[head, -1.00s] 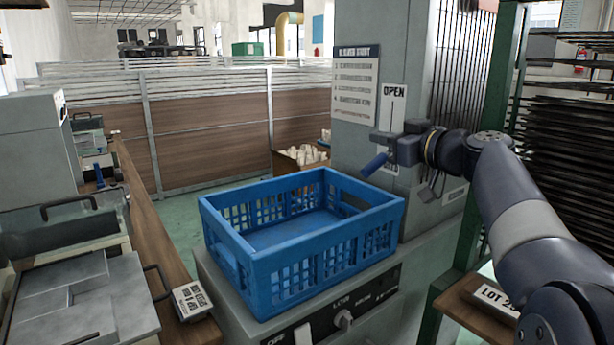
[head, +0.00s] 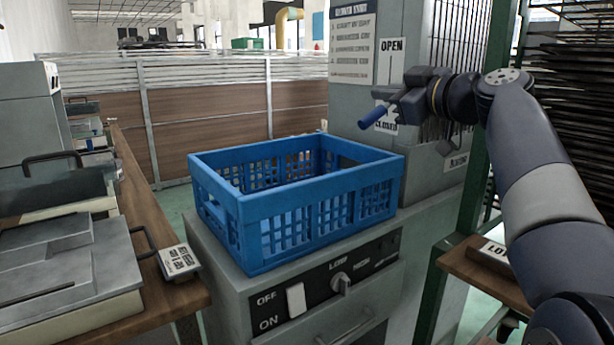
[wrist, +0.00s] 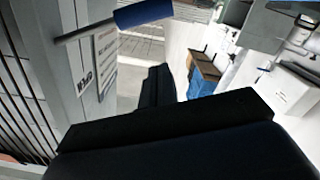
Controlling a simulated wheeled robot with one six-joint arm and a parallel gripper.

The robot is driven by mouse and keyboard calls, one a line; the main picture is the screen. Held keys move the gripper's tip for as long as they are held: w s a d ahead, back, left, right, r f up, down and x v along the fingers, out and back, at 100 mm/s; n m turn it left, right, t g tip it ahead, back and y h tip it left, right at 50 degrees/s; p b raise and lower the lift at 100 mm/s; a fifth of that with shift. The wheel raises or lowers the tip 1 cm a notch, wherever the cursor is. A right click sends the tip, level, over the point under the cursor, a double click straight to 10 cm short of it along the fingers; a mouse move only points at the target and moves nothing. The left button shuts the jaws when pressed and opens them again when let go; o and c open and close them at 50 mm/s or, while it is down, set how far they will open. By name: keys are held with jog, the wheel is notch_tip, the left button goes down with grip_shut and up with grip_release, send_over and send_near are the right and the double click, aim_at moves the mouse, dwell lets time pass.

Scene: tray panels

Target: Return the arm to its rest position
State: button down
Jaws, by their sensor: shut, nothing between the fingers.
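My gripper (head: 384,93) is shut and empty, pointing left in front of the grey cabinet at the right. A lever with a blue handle (head: 371,119) sticks out from the cabinet just below my fingertips. The handle also shows at the top of the wrist view (wrist: 145,13), on a thin rod, apart from the dark fingers (wrist: 158,88). My gripper partly hides the lever's mount. An OPEN label (head: 391,46) is above my gripper, and a CLOSED label (head: 388,126) shows partly behind the lever. My arm bends at the elbow and comes in from the lower right.
A blue crate (head: 240,222) stands on a grey unit (head: 225,255) with a switch and knob, left of my gripper. A green rack post (head: 478,150) and dark stacked trays (head: 560,140) stand close to my arm at the right. A wooden bench (head: 150,215) runs along the left.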

jog(key=v, duration=0.8)
jog(key=p+x, duration=0.2)
jog(key=x, duration=0.6)
jog(key=w+d+r+m+p, duration=0.1)
jog(key=w+r+m+p, duration=0.3)
jog(key=p, duration=2.4)
notch_tip(320, 180, up, 3)
jog(key=m, duration=0.5)
jog(key=shift+g+p, duration=0.3)
jog(key=shift+d+p, duration=0.1)
jog(key=shift+p, duration=0.25)
